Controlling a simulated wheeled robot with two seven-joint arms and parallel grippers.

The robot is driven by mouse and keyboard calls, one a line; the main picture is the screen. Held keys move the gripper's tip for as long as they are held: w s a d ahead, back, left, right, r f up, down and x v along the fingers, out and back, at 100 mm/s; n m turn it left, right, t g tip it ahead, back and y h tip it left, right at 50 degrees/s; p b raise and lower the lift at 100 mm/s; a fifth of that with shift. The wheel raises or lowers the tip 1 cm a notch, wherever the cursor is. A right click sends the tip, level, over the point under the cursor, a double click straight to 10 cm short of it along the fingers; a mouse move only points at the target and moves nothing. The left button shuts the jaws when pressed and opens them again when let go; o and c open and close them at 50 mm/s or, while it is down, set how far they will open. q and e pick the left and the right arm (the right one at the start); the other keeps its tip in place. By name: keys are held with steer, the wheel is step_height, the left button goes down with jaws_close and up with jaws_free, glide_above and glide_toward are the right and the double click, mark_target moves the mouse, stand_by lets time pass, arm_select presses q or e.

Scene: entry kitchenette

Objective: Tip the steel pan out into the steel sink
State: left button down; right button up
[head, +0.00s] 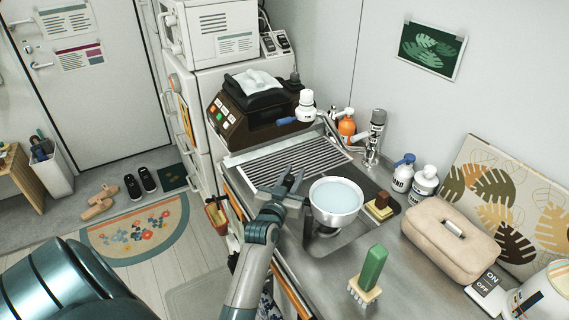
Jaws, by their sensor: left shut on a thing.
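The steel pan (336,215) is a round, bright metal vessel, upright and level, with pale bluish liquid inside. It is over the steel sink (345,243), whose basin shows partly below it. My left gripper (293,183) is at the pan's left side, shut on the pan; the exact grip point is hard to make out. The pan hides part of the sink. My right gripper is not in view.
A sponge with a brown block (380,206) lies right of the sink, and a green-handled brush (371,272) stands in front. The tap (372,140), bottles (403,172) and a ribbed drainboard (290,160) are behind. A beige pouch (450,238) occupies the right counter.

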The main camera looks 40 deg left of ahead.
arm_select(q)
steer(key=f, duration=0.1)
steer(key=w+f+n+g+p, duration=0.1)
steer(key=shift+w+a+f+g, duration=0.15)
steer(key=shift+a+f+g, duration=0.15)
steer(key=shift+a+f, duration=0.1)
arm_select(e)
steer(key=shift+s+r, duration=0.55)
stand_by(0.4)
arm_select(q)
steer(key=shift+r, duration=0.1)
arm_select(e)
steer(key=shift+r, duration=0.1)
arm_select(q)
steer(key=shift+w+a+f+h+p, duration=0.25)
steer(key=shift+f+h+p, duration=0.2)
steer(key=shift+p, duration=0.35)
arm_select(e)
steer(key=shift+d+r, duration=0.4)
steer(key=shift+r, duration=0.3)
